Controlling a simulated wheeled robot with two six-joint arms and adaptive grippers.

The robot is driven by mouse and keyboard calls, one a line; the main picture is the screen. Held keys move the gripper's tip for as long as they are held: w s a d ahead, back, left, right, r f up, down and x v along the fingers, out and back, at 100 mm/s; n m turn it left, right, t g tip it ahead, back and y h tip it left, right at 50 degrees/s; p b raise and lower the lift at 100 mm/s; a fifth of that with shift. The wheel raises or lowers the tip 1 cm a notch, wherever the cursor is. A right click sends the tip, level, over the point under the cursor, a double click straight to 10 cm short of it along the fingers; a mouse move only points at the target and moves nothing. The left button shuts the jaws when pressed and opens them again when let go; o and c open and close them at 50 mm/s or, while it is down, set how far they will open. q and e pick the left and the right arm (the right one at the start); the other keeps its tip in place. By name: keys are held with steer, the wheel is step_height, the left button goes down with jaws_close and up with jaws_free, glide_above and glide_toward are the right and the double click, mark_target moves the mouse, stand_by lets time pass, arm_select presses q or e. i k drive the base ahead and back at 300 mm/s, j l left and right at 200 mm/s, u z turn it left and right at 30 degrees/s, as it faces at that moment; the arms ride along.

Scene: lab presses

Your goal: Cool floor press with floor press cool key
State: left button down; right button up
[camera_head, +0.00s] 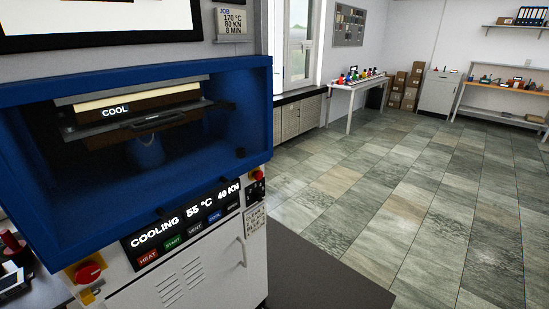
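The floor press (255,100) fills the left of the head view, a blue frame on a white cabinet. A stack with a "COOL" label sits inside its opening, between plates. The display (180,225) reads "COOLING 55 °C 40 KN". Below it is a row of small keys marked HEAT, START, VENT, COOL and OPEN. The floor press cool key (214,217) is blue, between the VENT and OPEN keys. Nothing covers it. Neither of my grippers is in view.
A red knob on a yellow plate (88,272) is at the press's lower left. A job card (234,23) on the wall reads 170 °C, 80 KN, 8 MIN. Tiled floor (400,210) lies open to the right. Benches and cartons (405,90) stand at the back.

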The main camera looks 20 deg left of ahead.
mark_target(233, 204)
steer(key=u, duration=1.2)
